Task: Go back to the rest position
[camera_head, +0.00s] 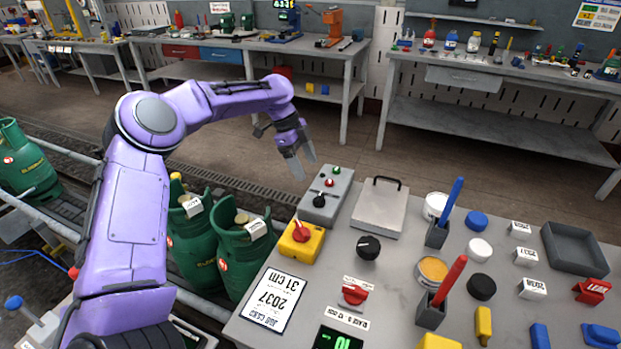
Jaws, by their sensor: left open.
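My left arm comes in from the left, purple, arching over the green gas cylinders. My left gripper (299,166) is open and empty, in the air just beyond the far left corner of the grey worktable (395,262). Its fingers point down, near a grey control box (325,195) with a green and a red button. Several green cylinders stand on the conveyor at the left, such as one with a white tag (240,262). My arm hides part of the conveyor and cylinders. My right gripper is not in view.
The worktable holds a yellow box with a red knob (301,240), a metal plate with a handle (380,208), a red lever (440,285), a blue lever (443,215), a grey tray (574,249) and a job card (269,300). Workbenches line the back wall. The floor between is clear.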

